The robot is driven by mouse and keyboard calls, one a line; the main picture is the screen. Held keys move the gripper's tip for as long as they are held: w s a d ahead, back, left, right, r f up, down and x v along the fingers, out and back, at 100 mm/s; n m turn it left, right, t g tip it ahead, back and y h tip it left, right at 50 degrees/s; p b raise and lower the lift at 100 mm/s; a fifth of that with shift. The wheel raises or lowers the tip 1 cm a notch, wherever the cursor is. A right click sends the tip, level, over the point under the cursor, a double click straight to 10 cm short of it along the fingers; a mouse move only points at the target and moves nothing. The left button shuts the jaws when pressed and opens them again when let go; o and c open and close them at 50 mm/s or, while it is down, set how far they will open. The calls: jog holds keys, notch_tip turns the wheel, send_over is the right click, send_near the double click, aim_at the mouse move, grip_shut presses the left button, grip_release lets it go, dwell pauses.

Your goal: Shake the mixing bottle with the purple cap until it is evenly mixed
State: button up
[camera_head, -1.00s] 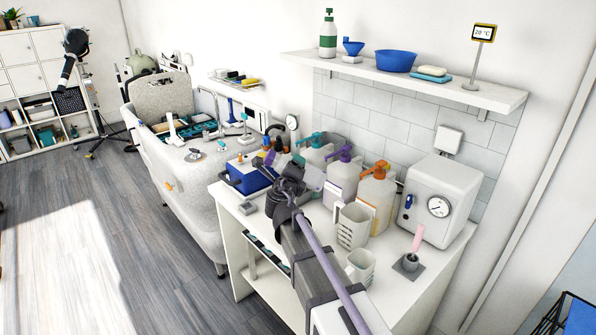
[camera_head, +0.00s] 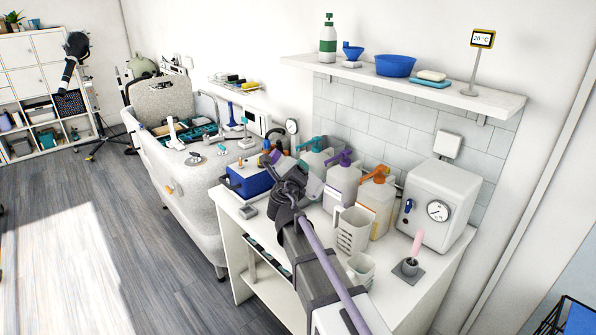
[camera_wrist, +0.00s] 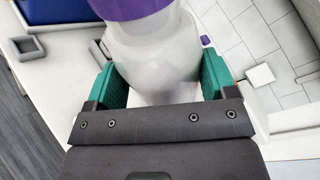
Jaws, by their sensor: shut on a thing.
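The mixing bottle (camera_wrist: 155,55) is a pale translucent bottle with a purple cap (camera_wrist: 130,8) at the top edge of the wrist view. My gripper (camera_wrist: 158,82) has its green fingers on both sides of the bottle body and is shut on it. The base of the bottle is hidden behind the gripper's dark palm. In the head view my gripper (camera_head: 288,172) is above the counter, in front of the pump bottles. There the arm hides much of the held bottle, and I cannot tell how evenly its contents are mixed.
Pump bottles with teal, purple (camera_head: 343,180) and orange (camera_head: 375,200) heads stand behind my gripper. A white jug (camera_head: 352,230), a cup (camera_head: 361,268) and a white box with a dial (camera_head: 437,205) are to the right. A blue box (camera_head: 248,181) is to the left.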

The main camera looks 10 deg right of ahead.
jog(key=m, duration=0.2)
jog(key=m+y+p, duration=0.1)
jog(key=shift+s+d+r+m, duration=0.1)
jog(key=shift+d+r+m, duration=0.25)
jog(key=shift+d+m, duration=0.05)
jog(key=shift+m, duration=0.6)
jog(key=m, duration=0.1)
jog(key=d+m+y, duration=0.1)
jog(key=m, duration=0.1)
jog(key=shift+s, duration=0.15)
jog(key=shift+a, duration=0.1)
jog(key=shift+m, duration=0.3)
jog(key=m, duration=0.2)
jog(key=d+m, duration=0.1)
jog(key=m, duration=0.1)
jog(key=shift+s+f+t+y, duration=0.1)
jog(key=shift+t+y, duration=0.2)
jog(key=shift+y, duration=0.1)
